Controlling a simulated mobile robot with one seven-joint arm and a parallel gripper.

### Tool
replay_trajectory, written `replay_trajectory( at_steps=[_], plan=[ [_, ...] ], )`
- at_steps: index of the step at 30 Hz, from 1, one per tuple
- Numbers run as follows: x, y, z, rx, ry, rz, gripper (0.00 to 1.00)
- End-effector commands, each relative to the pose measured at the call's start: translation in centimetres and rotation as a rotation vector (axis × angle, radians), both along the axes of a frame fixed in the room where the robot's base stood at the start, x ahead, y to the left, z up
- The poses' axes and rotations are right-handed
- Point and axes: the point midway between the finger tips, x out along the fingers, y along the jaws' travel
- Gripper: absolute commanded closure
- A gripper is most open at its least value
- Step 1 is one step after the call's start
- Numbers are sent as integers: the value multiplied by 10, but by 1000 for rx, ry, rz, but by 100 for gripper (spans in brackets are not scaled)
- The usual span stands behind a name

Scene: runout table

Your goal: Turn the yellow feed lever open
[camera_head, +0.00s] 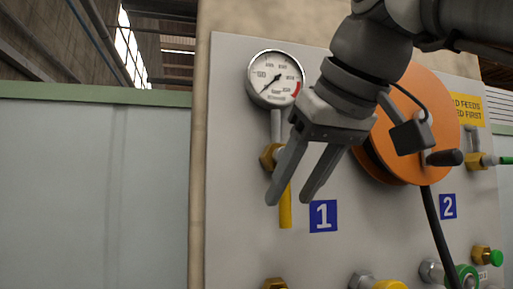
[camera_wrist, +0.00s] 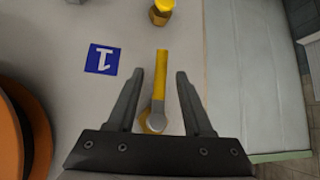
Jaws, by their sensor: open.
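The yellow feed lever (camera_head: 285,211) points straight down from a brass valve (camera_head: 268,157) below the pressure gauge, left of the blue number 1 plate. My gripper (camera_head: 287,203) is open in front of the panel, and its fingers hide part of the lever in the head view. In the wrist view the lever (camera_wrist: 161,75) shows between the open fingers of my gripper (camera_wrist: 161,75), with a gap on each side. The brass valve body (camera_wrist: 154,122) lies nearer the palm there. I cannot tell the exact depth between fingertips and lever.
A pressure gauge (camera_head: 275,79) sits above the valve. An orange reel (camera_head: 425,115) with a dark crank handle is to the right. The number 1 plate (camera_head: 323,216) is beside the lever. Brass and yellow fittings (camera_head: 388,285) line the panel's bottom. The panel left of the lever is bare.

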Motion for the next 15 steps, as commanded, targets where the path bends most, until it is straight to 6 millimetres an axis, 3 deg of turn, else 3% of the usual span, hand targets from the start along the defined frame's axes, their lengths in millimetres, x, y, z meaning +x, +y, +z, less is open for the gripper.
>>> replay_trajectory(
  at_steps=[6, 15],
  plan=[
    [-28, -13, 33, 1, -4, -1, 49],
    [-50, -23, 56, 0, -2, -1, 49]
  ],
)
